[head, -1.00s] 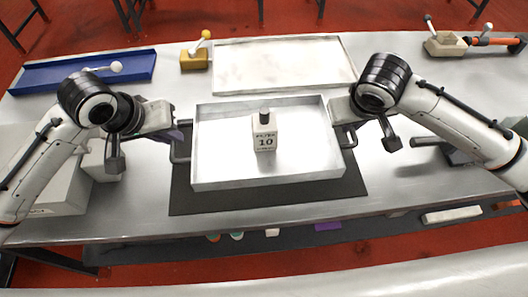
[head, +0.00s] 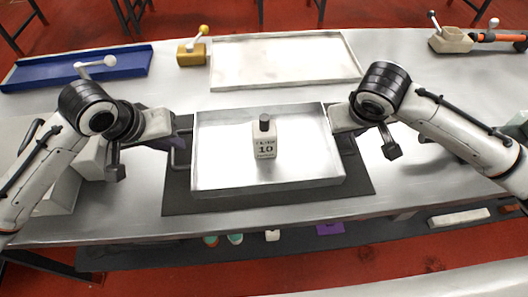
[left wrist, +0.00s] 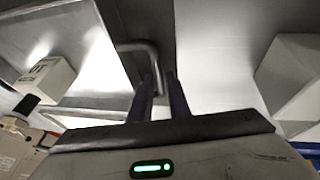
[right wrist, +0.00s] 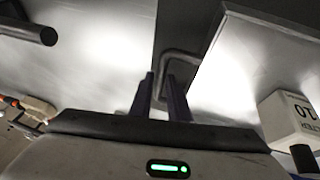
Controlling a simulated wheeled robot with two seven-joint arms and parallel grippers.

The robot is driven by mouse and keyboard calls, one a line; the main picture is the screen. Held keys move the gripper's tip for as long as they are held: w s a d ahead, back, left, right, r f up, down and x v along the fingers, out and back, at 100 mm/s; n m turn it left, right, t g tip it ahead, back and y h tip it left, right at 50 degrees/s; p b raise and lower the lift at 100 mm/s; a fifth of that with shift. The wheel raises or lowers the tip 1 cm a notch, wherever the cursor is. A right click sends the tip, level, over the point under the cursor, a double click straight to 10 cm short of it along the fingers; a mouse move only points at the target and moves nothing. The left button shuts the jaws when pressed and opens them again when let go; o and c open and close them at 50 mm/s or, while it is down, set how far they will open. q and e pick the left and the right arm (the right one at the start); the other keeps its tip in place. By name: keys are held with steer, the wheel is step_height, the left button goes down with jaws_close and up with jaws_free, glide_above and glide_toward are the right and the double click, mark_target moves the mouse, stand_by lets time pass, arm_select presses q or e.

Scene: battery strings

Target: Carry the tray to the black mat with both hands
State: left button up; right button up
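The silver tray (head: 225,165) is over the black mat (head: 270,204), inside its outline, with mat showing on the left, right and front. I cannot tell whether the tray touches the mat. A white bottle (head: 264,145) with a dark cap and a "10" label stands upright in it. My left gripper (head: 178,138) is at the tray's left handle, and the left wrist view shows this handle (left wrist: 138,47) between the fingers. My right gripper (head: 346,135) is at the right side, and the right wrist view shows that handle (right wrist: 180,56) between the fingers.
Behind stand a pale shallow tray (head: 285,62), a yellow block with a lever (head: 192,52) and a blue tray (head: 75,70). A beige holder with an orange-handled tool (head: 470,38) is at the back right. A lower shelf (head: 180,255) runs below the table's front edge.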

arm_select(q)
steer(key=shift+o, duration=1)
arm_select(e)
steer(key=shift+o, duration=1)
steer(key=shift+r, duration=0.1)
arm_select(q)
steer(key=v, duration=1.2)
arm_select(e)
steer(key=v, duration=1.2)
steer(key=shift+s, duration=0.1)
